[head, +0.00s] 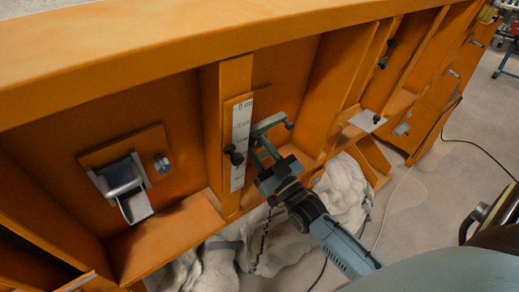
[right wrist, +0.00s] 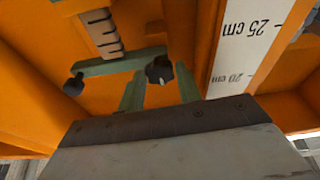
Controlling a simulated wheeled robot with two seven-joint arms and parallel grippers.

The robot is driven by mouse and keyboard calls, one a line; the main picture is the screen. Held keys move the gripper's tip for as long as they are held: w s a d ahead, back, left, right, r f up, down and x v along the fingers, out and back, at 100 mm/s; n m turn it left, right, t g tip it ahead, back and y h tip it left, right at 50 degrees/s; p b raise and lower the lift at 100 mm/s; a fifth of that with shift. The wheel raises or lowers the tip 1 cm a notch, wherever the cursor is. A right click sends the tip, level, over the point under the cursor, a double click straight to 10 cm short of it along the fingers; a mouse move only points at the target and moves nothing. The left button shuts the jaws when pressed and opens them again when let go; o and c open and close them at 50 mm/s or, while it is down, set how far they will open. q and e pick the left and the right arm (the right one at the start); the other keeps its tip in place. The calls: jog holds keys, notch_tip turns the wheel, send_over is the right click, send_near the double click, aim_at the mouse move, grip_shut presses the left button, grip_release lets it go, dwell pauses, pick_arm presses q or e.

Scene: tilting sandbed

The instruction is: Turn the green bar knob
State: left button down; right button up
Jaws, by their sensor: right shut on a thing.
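The green bar knob (head: 268,124) is a narrow grey-green bar with a black end, in front of the orange frame just right of the white scale strip. It also shows in the right wrist view (right wrist: 118,64), crossing the upper middle. My right gripper (head: 262,152) reaches up to it from below and is shut on it; its grey-green fingers (right wrist: 158,86) are much the same colour as the bar, so the exact contact is hard to make out. My left gripper is not in view.
The white scale strip (head: 241,130) stands close left of my right gripper, with small black knobs (head: 236,158) at its edge. A metal latch (head: 122,180) sits in the left bay. White cloth (head: 343,192) lies below. Orange ribs and ledges box in the bay.

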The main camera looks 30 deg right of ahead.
jog(key=o, duration=1)
jog(key=shift+c, duration=0.2)
